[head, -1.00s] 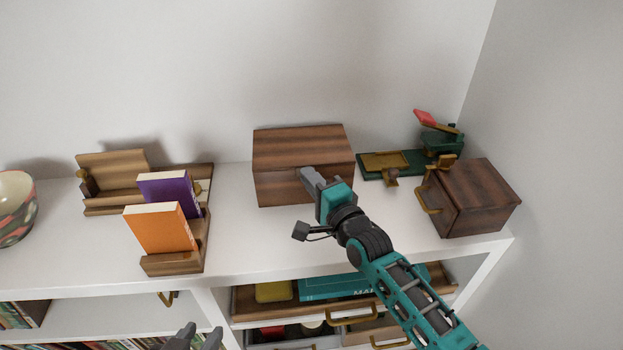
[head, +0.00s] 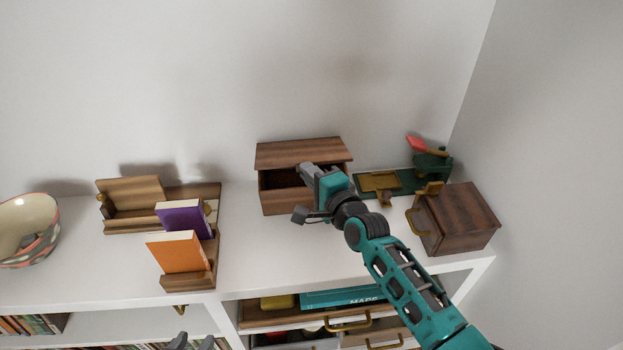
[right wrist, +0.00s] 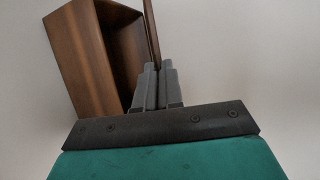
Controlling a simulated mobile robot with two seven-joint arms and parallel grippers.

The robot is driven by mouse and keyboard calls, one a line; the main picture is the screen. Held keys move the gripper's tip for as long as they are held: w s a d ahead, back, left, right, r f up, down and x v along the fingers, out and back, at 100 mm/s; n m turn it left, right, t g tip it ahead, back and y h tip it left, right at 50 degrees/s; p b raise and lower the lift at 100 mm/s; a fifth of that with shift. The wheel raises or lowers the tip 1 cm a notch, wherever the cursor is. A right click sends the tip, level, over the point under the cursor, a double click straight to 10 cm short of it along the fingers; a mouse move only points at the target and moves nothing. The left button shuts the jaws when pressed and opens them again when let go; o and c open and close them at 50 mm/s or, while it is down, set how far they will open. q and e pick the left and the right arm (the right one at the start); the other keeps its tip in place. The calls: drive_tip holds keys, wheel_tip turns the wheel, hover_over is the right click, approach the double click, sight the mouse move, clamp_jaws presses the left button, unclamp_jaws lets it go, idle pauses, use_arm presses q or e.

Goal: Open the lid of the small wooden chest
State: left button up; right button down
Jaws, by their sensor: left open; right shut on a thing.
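The small wooden chest (head: 276,202) stands on the white shelf top near the wall. Its lid (head: 297,153) is partly raised, and a dark gap shows between lid and body. My right gripper (head: 305,170) is at the lid's front edge, right of its middle. In the right wrist view the two grey fingers (right wrist: 153,88) are shut on the lid's edge (right wrist: 152,35), seen nearly edge-on. The chest body (right wrist: 95,60) is open to the left there, its inside dark. My left gripper (head: 192,342) is open at the bottom edge, well away from the chest.
A brown box with a brass handle (head: 458,218) and a green stand (head: 432,162) are to the right. A wooden book rack (head: 190,280) with an orange book (head: 178,252) and a purple book (head: 184,218) is left. A bowl (head: 28,228) stands far left. Shelf top between rack and chest is clear.

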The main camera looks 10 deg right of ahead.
sight(310, 158)
drive_tip(key=r, duration=0.1)
drive_tip(key=w+r, duration=0.1)
drive_tip(key=r+p, duration=0.1)
drive_tip(key=shift+w, duration=0.25)
use_arm(q)
drive_tip(key=shift+w+d+r, duration=0.1)
drive_tip(key=shift+w+r, duration=0.1)
drive_tip(key=shift+r, duration=0.35)
drive_tip(key=shift+w+r, duration=0.15)
drive_tip(key=shift+r, duration=0.4)
use_arm(e)
drive_tip(key=shift+w+r, duration=0.25)
use_arm(q)
drive_tip(key=shift+s+f, duration=0.15)
use_arm(e)
drive_tip(key=c, duration=1.3)
unclamp_jaws()
drive_tip(key=shift+c, duration=0.2)
use_arm(q)
drive_tip(key=shift+s, duration=0.15)
use_arm(e)
drive_tip(key=shift+f, duration=0.15)
use_arm(q)
drive_tip(key=shift+f, duration=0.1)
use_arm(e)
drive_tip(key=shift+s, duration=0.15)
